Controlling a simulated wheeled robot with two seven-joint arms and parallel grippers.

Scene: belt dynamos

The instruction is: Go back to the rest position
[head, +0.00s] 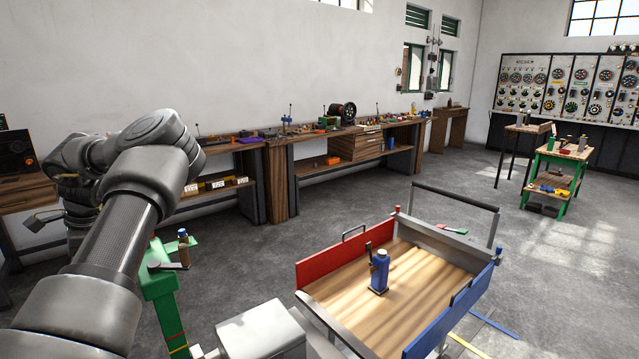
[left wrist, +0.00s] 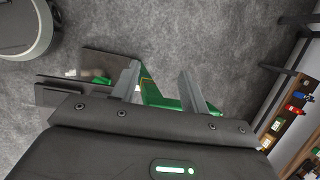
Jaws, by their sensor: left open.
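My left arm comes in from the left in the head view and bends back toward the left side; its gripper cannot be made out clearly there. In the left wrist view my left gripper (left wrist: 158,84) is open, its two grey fingers apart with nothing held between them. Below and behind the fingers a green piece of equipment (left wrist: 155,96) shows, partly hidden by the gripper. My right gripper is not in view.
A green stand (head: 163,285) is close beside my left arm. A cart (head: 335,290) with red and blue sides carries a blue device (head: 379,272). A long workbench (head: 275,150) runs along the wall. A green trolley (head: 545,175) stands right. Grey floor is open between them.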

